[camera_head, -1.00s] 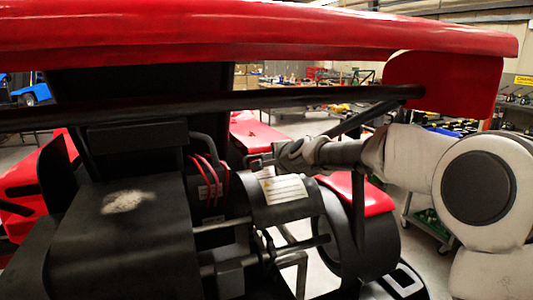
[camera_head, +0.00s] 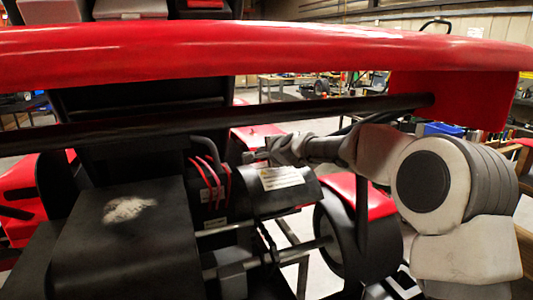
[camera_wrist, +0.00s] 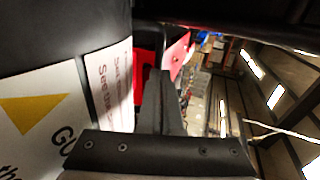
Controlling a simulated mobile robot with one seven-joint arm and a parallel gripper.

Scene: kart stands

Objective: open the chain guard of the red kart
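The red kart's rear fills the body camera view. A black curved cover with a white label (camera_head: 285,180), which looks like the chain guard, sits over the axle (camera_head: 285,256). My gripper (camera_head: 254,157) is at the upper left edge of this cover, beyond its label. In the wrist view, a black surface with a yellow-triangle label (camera_wrist: 32,108) is close on the left. The fingers (camera_wrist: 163,88) look close together there. I cannot tell whether they hold the cover's edge; the contact is hidden.
The red rear wing (camera_head: 260,55) and a black bar (camera_head: 220,122) run across above my arm. A black box-like housing (camera_head: 125,245) is at left, with red cables (camera_head: 208,180) beside it. A rear wheel (camera_head: 355,225) stands right of the cover.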

